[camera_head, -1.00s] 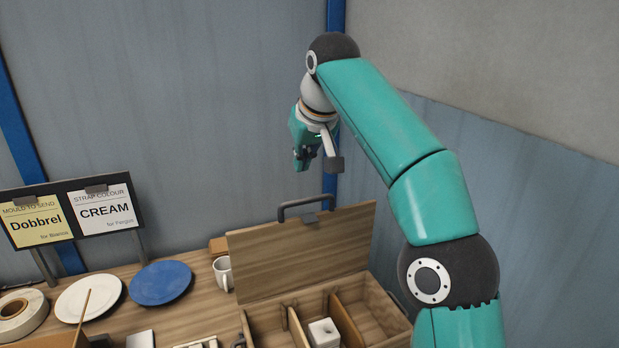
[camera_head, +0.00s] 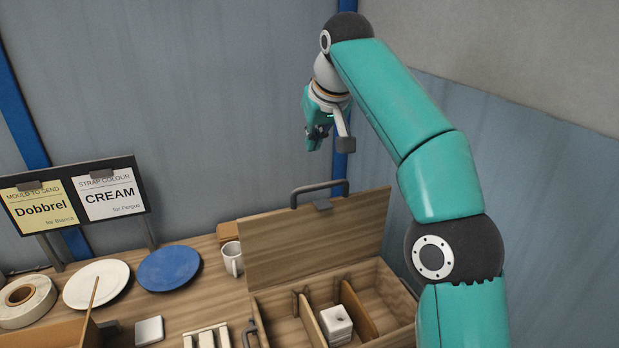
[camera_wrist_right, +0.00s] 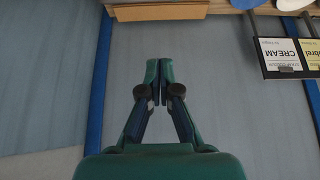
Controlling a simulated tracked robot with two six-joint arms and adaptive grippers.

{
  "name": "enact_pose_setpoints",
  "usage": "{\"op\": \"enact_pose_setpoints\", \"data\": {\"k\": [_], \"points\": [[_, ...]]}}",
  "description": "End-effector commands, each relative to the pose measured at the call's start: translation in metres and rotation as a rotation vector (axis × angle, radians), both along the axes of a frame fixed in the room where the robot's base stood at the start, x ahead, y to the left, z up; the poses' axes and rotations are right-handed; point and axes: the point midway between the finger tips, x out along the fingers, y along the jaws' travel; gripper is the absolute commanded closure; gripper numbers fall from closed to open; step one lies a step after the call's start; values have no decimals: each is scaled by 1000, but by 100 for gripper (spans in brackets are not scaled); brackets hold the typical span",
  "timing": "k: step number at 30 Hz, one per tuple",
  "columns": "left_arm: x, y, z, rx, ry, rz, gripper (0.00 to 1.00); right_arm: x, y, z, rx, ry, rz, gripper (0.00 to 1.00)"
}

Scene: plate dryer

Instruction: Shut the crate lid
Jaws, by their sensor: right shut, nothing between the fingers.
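The wooden crate (camera_head: 408,304) stands at the lower right of the head view, with dividers and a small white block (camera_head: 336,324) in one compartment. Its lid (camera_head: 318,238) is open, standing up at the back, with a dark handle (camera_head: 320,190) on its top edge. My right gripper (camera_head: 314,143) is shut and empty, above the lid handle in the picture and apart from it. The right wrist view shows its fingers (camera_wrist_right: 165,75) together, with a wooden edge (camera_wrist_right: 158,12), likely the lid, at the top. My left gripper is not in view.
A white mug (camera_head: 232,258) stands left of the lid. A blue plate (camera_head: 169,268), a white plate (camera_head: 97,285) and a tape roll (camera_head: 24,300) lie further left. A sign board (camera_head: 75,200) stands behind them. The wall is close behind.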

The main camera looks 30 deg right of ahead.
Motion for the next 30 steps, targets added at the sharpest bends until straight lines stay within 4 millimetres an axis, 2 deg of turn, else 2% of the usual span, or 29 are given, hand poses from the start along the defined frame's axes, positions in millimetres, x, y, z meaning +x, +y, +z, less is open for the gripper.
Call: {"op": "enact_pose_setpoints", "data": {"k": [13,18,21,30], "points": [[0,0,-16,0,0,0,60,43,-11,-78,1,5,-1,100],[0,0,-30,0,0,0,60,22,-6,-82,1,-1,0,100],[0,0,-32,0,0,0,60,14,-4,-83,1,1,-2,100],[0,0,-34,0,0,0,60,4,-2,-83,1,0,-2,100]]}}
